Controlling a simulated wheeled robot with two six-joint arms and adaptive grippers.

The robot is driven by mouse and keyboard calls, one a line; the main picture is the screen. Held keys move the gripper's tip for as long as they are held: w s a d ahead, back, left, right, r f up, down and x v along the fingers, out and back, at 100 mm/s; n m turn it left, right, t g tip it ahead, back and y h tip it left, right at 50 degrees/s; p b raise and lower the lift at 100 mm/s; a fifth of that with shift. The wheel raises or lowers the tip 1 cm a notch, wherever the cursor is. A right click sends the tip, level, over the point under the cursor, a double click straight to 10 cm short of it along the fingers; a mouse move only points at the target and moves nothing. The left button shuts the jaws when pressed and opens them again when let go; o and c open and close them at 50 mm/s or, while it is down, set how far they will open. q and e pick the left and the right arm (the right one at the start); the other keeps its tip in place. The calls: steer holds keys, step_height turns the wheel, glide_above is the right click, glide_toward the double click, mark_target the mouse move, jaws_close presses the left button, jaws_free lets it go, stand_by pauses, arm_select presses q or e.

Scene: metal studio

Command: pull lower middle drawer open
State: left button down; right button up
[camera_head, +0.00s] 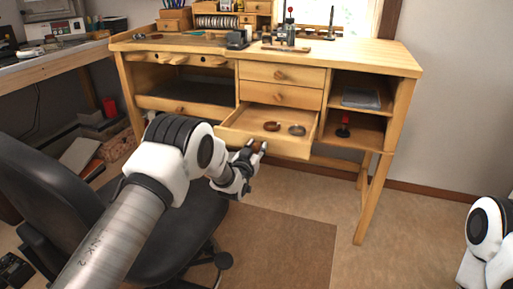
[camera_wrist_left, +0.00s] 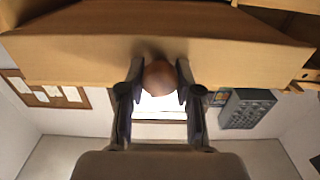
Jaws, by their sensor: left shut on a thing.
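The lower middle drawer (camera_head: 270,132) of the wooden workbench (camera_head: 340,54) is pulled out, with its inside showing. Two small round items, one brown (camera_head: 272,126) and one greyish (camera_head: 297,130), lie in it. My left gripper (camera_head: 254,149) is at the drawer's front, shut on its round wooden knob. In the left wrist view the brown knob (camera_wrist_left: 160,76) sits between the two fingers of my left gripper (camera_wrist_left: 160,88), against the drawer front (camera_wrist_left: 80,45). My right gripper is not in view; only a white part of my right arm shows at the right edge.
Two shut drawers (camera_head: 281,74) are above the open one. Open shelves (camera_head: 352,127) are on the right, holding a small red and black item (camera_head: 343,126). A black office chair (camera_head: 75,215) stands close to my left arm. The floor (camera_head: 400,235) at right is clear.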

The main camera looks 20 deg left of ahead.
arm_select(q)
steer(key=shift+s, duration=0.4)
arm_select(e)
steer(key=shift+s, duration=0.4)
arm_select(q)
steer(key=c, duration=0.8)
jaws_free()
steer(key=s, duration=1.2)
steer(key=shift+a, duration=0.2)
